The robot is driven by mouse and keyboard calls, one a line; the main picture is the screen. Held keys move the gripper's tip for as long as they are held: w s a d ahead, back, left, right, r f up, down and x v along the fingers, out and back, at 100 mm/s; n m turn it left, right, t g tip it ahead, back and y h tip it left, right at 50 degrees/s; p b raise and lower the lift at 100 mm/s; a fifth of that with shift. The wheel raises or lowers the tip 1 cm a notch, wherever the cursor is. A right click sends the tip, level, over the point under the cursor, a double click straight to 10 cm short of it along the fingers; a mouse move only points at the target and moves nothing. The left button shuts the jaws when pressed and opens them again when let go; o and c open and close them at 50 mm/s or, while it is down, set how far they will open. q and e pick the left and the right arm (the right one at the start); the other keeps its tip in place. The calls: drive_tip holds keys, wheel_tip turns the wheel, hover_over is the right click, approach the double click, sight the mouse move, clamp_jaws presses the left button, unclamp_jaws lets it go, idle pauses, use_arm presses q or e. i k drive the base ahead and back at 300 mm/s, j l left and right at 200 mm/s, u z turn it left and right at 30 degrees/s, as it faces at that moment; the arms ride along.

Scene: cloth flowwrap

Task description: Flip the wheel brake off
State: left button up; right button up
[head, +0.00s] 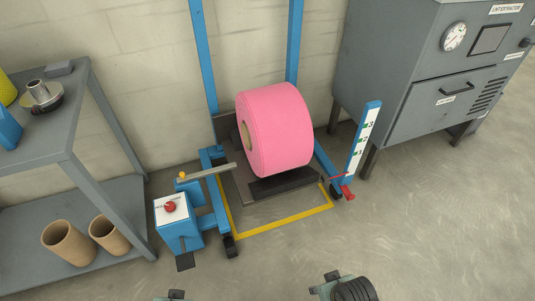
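A blue lift trolley (213,170) stands by the wall with a large pink roll (273,130) on its platform. A small red lever (347,193) sits low at its front right corner, next to a black caster wheel (336,193). It looks like the wheel brake; its exact setting is too small to tell. A black pedal (185,262) sticks out below the blue control box (178,222) at the left. My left gripper (175,295) barely shows at the bottom edge. My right gripper (345,288) is partly cut off at the bottom, well short of the trolley. Neither touches anything visible.
A grey shelf unit (122,185) on the left holds two brown cores (68,242) below and metal parts (41,96) above. A grey cabinet (400,85) stands at the right. A yellow floor line (282,224) frames the trolley's front. The floor before it is clear.

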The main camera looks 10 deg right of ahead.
sight(344, 188)
drive_tip(key=z, duration=1.05)
